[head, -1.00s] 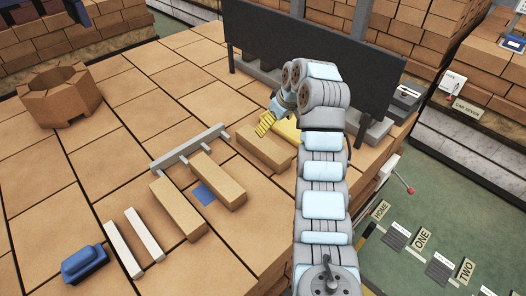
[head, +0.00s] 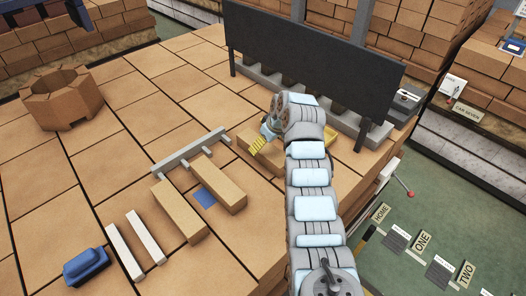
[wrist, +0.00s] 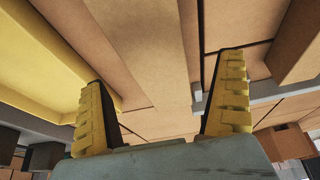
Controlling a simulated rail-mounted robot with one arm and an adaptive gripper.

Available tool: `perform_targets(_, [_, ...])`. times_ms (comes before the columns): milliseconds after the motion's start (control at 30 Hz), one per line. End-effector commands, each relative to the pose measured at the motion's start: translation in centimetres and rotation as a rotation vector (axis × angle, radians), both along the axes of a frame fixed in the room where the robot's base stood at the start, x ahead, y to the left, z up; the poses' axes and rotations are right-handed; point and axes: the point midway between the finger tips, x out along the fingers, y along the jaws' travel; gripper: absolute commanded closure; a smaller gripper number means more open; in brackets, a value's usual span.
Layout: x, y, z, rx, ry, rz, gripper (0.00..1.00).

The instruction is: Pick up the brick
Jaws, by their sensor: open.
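Three long tan bricks lie on the tiled top in the head view: a left one (head: 180,212), a middle one (head: 219,184) and a right one (head: 268,164). My gripper (head: 258,146) is at the right brick, and its yellow finger overlaps the brick in the picture. My arm hides part of that brick's far side. In the wrist view my gripper (wrist: 166,72) is open, with its two ridged yellow fingers apart. A long tan brick (wrist: 140,45) shows between and beyond them; contact cannot be told.
A yellow object (wrist: 40,65) lies close left of the fingers in the wrist view. A dark panel (head: 310,70) stands behind my arm. A grey rail (head: 188,150), white bars (head: 145,237) and a blue block (head: 86,266) lie leftward.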

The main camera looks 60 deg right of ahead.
Motion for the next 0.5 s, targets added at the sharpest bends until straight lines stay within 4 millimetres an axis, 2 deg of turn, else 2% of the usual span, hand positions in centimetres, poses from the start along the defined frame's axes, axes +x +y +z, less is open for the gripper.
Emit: perform_targets(500, [0.9,-0.7,-2.8,0.001,0.001,0.0,0.0])
